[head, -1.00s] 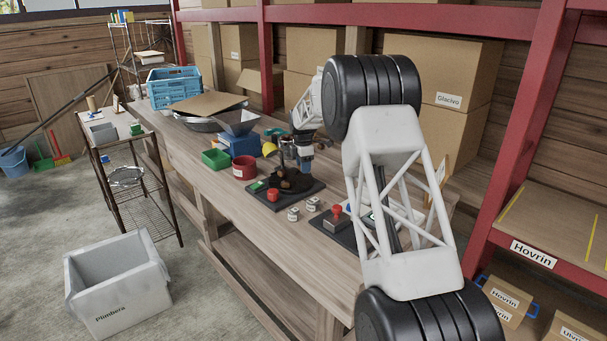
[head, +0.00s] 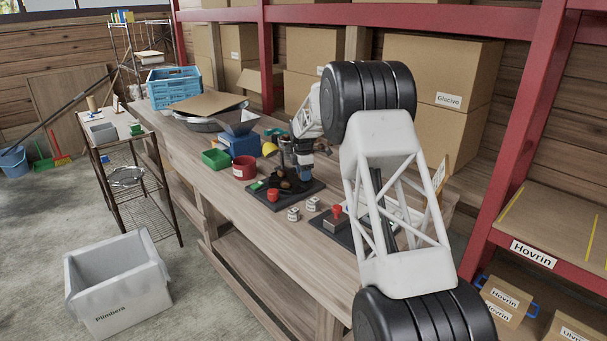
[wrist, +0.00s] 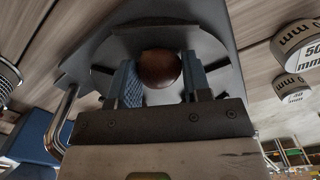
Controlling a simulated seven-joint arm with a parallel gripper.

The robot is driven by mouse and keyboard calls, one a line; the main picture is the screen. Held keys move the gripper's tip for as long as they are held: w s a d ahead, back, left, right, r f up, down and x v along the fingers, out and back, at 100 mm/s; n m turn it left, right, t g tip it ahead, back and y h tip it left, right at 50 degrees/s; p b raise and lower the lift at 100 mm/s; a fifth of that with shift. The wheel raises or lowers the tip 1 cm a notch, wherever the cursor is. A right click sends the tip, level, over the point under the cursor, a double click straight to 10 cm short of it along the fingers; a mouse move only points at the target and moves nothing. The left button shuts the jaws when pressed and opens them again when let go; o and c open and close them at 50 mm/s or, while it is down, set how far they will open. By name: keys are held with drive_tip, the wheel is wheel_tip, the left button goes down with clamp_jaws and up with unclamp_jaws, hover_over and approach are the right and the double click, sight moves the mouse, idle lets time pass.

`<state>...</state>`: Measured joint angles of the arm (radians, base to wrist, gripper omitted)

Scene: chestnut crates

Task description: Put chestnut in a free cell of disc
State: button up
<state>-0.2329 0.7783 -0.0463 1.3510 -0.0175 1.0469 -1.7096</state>
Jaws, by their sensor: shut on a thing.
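My gripper (wrist: 160,80) has blue fingers and is shut on a round brown chestnut (wrist: 160,69), seen in the wrist view.
A red knob (head: 272,195) stands at the base's near corner. A red cup (head: 244,167), a green bin (head: 215,159) and a blue box (head: 240,142) are to the left. Small labelled weights (head: 293,214) stand in front, beside a second dark base (head: 333,228).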

drive_tip(key=shift+f, duration=0.15)
drive_tip(key=o, duration=0.9)
wheel_tip(320, 180, up, 12)
idle(0.3)
drive_tip(key=shift+s+r, duration=0.15)
drive_tip(key=shift+r, duration=0.1)
idle(0.5)
